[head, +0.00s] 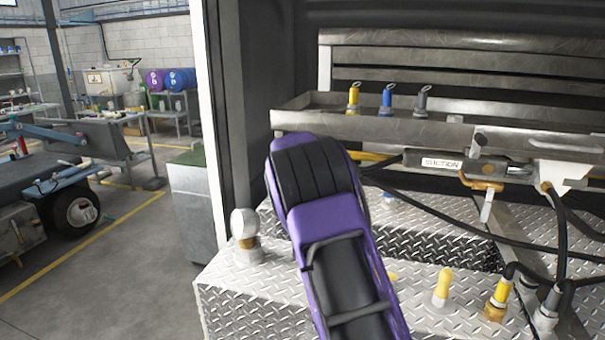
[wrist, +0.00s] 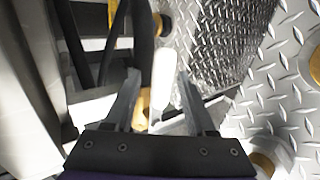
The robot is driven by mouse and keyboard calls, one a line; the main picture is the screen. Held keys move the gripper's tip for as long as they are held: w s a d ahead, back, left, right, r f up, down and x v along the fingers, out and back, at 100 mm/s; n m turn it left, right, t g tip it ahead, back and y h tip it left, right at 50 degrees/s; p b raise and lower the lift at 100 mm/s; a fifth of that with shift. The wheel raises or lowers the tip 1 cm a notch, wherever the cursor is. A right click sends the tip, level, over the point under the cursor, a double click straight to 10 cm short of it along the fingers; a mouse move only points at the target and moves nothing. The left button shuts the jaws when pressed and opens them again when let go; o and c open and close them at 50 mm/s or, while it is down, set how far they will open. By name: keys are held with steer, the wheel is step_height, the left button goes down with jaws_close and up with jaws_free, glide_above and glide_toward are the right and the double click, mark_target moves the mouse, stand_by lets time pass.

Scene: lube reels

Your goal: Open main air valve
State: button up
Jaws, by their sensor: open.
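In the wrist view, my gripper (wrist: 162,88) is open, with one grey finger on each side of a pale lever-like handle (wrist: 162,80). A brass-coloured part (wrist: 142,108) sits beside the handle's lower left. The fingers look apart from the handle; depth is hard to judge. I cannot tell for sure that this is the main air valve, as no label for it is readable. In the head view, my purple arm covers the gripper and whatever is in front of it. A brass valve (head: 483,185) with a pale lever pointing down is in the open at the right.
A diamond-plate deck (head: 260,300) carries yellow-capped fittings (head: 443,287) and a round-topped post (head: 245,224). A metal trough (head: 300,118) with yellow, blue and grey nozzles spans the back. Black hoses cross at right, near a "SUCTION" label (head: 441,164). The workshop floor is at left.

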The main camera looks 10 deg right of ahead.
steer(key=b+v, duration=0.1)
steer(key=v, duration=1.4)
steer(key=shift+s+b, duration=0.15)
steer(key=shift+b, duration=0.15)
steer(key=shift+r, duration=0.1)
